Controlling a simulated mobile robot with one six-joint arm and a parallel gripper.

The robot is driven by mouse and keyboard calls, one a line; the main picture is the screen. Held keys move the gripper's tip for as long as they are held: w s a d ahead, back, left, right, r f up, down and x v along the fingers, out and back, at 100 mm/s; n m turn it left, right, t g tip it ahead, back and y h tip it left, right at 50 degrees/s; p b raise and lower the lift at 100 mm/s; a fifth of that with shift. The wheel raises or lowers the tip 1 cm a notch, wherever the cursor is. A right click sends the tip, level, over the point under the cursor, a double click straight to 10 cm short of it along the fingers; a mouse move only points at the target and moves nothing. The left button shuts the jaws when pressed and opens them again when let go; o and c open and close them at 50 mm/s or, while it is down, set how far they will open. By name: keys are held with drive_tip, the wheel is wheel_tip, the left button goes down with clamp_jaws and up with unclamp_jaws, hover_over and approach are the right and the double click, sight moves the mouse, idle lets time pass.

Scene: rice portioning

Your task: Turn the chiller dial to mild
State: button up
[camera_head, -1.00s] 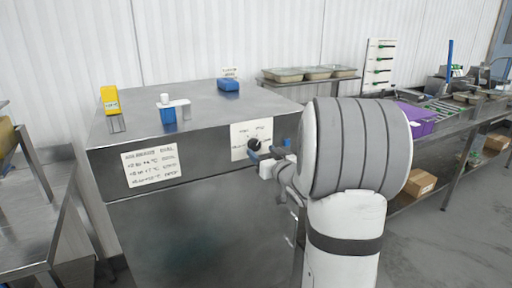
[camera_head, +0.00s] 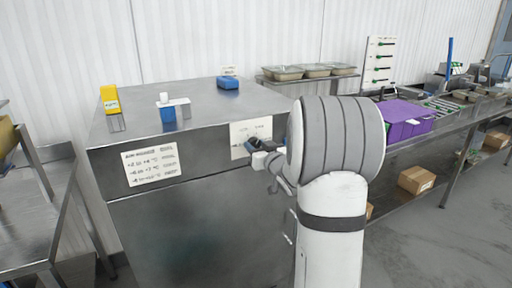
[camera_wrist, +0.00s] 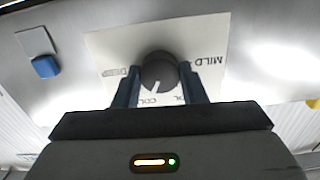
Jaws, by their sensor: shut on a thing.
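The chiller (camera_head: 200,215) is a large steel cabinet. A white label plate (camera_head: 238,131) on its front carries the dark round dial, which my gripper mostly hides in the head view. In the wrist view the dial (camera_wrist: 158,72) sits between the two blue-grey fingers of my gripper (camera_wrist: 159,80), shut on it from both sides. A white mark on the dial points down in that picture, towards lettering that reads like "COOL" or "COLD". "MILD" (camera_wrist: 208,56) stands at the upper right of the dial. My gripper (camera_head: 256,147) reaches the panel from the right.
A handwritten temperature chart (camera_head: 151,163) is on the chiller front. A yellow box (camera_head: 110,99), a blue-and-white item (camera_head: 168,112) and a blue block (camera_head: 228,82) stand on top. A purple crate (camera_head: 405,120) is on the bench at right. Open floor lies at lower right.

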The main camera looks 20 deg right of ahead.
drive_tip(key=c, duration=0.3)
drive_tip(key=shift+f+n+b, duration=0.15)
drive_tip(key=shift+n+b, duration=0.15)
drive_tip(key=shift+b, duration=0.35)
drive_tip(key=shift+f+n+b, duration=0.1)
drive_tip(key=shift+n+b, duration=0.2)
drive_tip(key=shift+b, duration=0.15)
drive_tip(key=n+b, duration=2.2)
drive_tip(key=shift+n, duration=0.5)
